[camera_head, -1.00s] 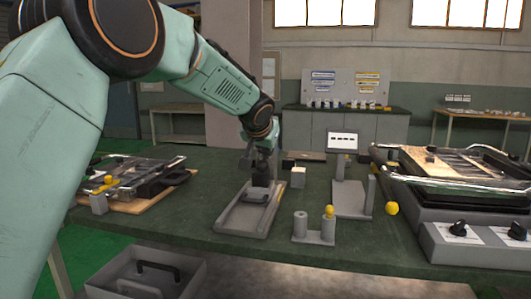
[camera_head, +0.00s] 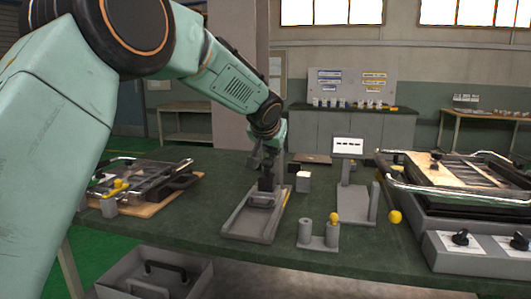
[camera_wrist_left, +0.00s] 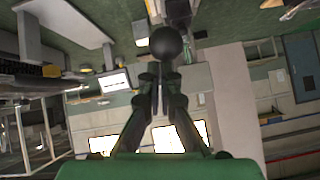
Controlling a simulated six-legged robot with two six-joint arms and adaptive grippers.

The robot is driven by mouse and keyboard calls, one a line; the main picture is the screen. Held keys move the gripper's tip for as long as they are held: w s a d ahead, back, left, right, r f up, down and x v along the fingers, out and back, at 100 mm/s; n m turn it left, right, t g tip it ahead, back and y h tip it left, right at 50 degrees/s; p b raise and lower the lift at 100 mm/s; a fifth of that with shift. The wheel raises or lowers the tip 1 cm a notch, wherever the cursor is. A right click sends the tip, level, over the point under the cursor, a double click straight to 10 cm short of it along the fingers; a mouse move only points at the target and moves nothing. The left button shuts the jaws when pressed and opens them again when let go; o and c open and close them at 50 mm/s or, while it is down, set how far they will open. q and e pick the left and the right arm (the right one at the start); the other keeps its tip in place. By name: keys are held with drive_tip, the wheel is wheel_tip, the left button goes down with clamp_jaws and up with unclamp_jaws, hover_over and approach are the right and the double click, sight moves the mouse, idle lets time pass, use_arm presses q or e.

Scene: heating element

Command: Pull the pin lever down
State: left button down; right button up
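A long grey fixture (camera_head: 245,222) lies on the green bench near its middle, with a dark lever part (camera_head: 264,197) at its far half. My left gripper (camera_head: 266,168) points down right at that part, and its fingertips are too small to make out there. In the left wrist view a round black knob (camera_wrist_left: 166,43) sits in front of the left gripper's fingers (camera_wrist_left: 162,85) and overlaps them. The fingers stand a narrow gap apart, and the knob hides whether they touch its stem. My right gripper is not in view.
A grey two-post piece with a yellow ball (camera_head: 333,218) and a stand with a white display (camera_head: 348,146) are right of the fixture. A framed panel (camera_head: 185,176) lies left, and a larger unit with knobs (camera_head: 470,243) stands right. A grey bin (camera_head: 190,272) is below the bench edge.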

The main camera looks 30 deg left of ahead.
use_arm(q)
drive_tip(key=s+d+b, duration=0.3)
drive_tip(key=s+b, duration=0.1)
drive_tip(key=s, duration=0.5)
drive_tip(key=shift+s+r, duration=0.25)
drive_tip(key=shift+s, duration=0.15)
drive_tip(key=shift+w+a+f, duration=0.1)
idle(0.4)
